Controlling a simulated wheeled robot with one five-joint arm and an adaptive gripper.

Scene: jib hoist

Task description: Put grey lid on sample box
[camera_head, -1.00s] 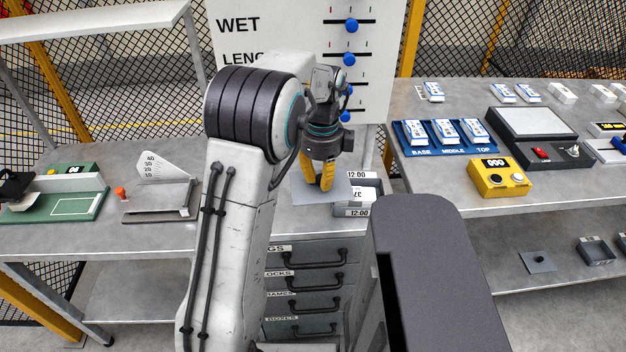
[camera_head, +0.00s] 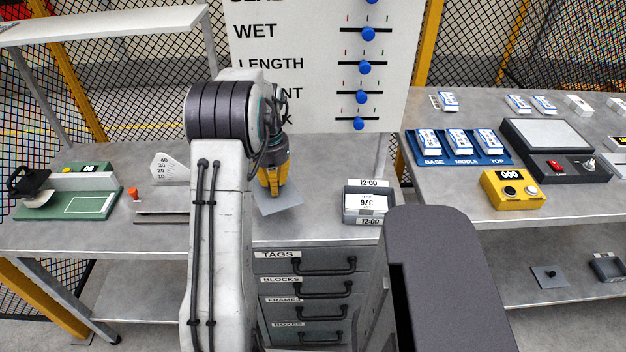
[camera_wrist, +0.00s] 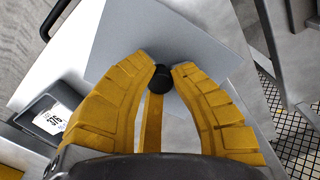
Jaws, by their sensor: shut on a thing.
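The grey lid (camera_head: 282,204) is a flat square plate with a small black knob (camera_wrist: 160,78). My gripper (camera_head: 273,188) is shut on that knob, and the lid hangs below the yellow fingers, seen up close in the wrist view (camera_wrist: 161,70). I cannot tell how far the lid is above the bench. The sample box (camera_head: 347,205) is a grey open box with a white "376" label inside and "12:00" tags at its far and near sides. It stands on the bench to the right of the lid, apart from it. It also shows at the left of the wrist view (camera_wrist: 32,108).
Drawers (camera_head: 306,285) sit under the bench. A slider board (camera_head: 310,70) stands behind. A dial scale (camera_head: 170,168) and a green device (camera_head: 70,200) are to the left. The right bench holds a blue tray (camera_head: 489,157) and a yellow counter (camera_head: 514,202). Another lid (camera_head: 550,277) lies on the lower shelf.

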